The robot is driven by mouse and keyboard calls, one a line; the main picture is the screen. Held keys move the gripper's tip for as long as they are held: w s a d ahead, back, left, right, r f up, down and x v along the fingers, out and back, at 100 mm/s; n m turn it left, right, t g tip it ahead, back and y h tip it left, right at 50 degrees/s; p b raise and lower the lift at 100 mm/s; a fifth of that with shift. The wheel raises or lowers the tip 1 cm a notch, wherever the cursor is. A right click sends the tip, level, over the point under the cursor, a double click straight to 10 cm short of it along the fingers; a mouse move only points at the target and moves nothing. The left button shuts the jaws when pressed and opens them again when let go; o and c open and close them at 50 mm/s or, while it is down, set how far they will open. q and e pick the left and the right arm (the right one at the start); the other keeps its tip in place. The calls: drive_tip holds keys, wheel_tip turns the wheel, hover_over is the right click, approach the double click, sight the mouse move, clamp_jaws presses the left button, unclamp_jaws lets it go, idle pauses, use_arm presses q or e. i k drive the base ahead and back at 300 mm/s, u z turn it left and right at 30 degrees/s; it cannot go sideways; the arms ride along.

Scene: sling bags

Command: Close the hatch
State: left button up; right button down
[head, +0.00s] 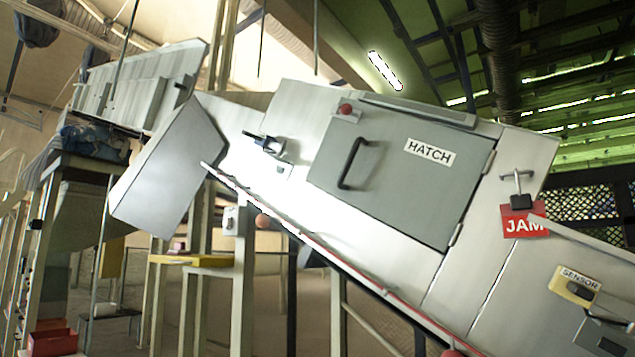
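The hatch (400,185) is a grey rectangular door on the sloping light-grey metal machine housing (300,110). It carries a white "HATCH" label and a black bar handle (352,162) on its left part. Hinges show along its right edge. The door looks flat against the housing; whether a small gap remains at its edge I cannot tell. A black and metal latch (266,144) sits on the housing to the left of the door. Neither of my grippers is in view.
A red button (345,109) sits above the door's upper left corner. A T-handle (518,187) with a red "JAM" tag (523,222) and a yellow "SENSOR" tag (574,286) are on the right. A red-edged rail (330,252) runs below the housing. Posts stand beneath.

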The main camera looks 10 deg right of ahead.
sight(419, 177)
drive_tip(key=k, duration=1)
drive_tip(key=u, duration=0.9)
drive_tip(key=i, duration=1.8)
drive_tip(key=z, duration=0.7)
